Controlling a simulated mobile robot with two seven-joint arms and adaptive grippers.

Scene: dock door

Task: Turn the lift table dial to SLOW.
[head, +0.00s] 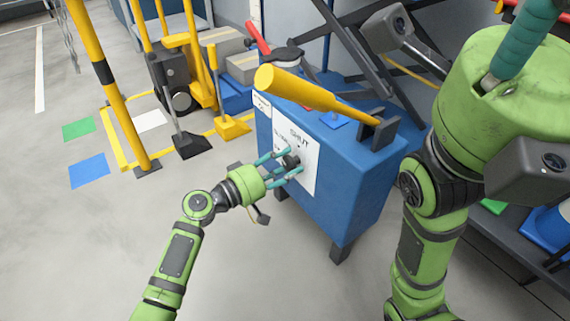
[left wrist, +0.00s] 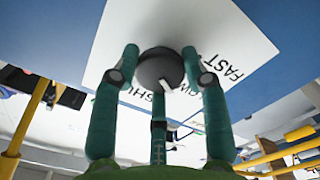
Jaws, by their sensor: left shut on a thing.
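The dial (head: 291,160) is a dark round knob on a white panel (head: 309,172) on the side of a blue pedestal (head: 345,175). My left gripper (head: 284,163) has its teal fingers closed around the dial. In the left wrist view the dial (left wrist: 160,69) sits between the fingers, with a short white mark on its lower edge. That mark is close to the partly hidden SLOW lettering (left wrist: 188,89). FAST (left wrist: 232,67) reads clearly to the right. My right gripper (head: 520,45) is partly in view at the upper right; its fingertips are cut off.
A yellow lever (head: 310,96) slants across the pedestal's top, above my left gripper. Yellow posts and a yellow pallet truck (head: 190,55) stand behind at the left. Blue (head: 88,170) and green (head: 78,129) floor patches lie left. The floor beside my left arm is clear.

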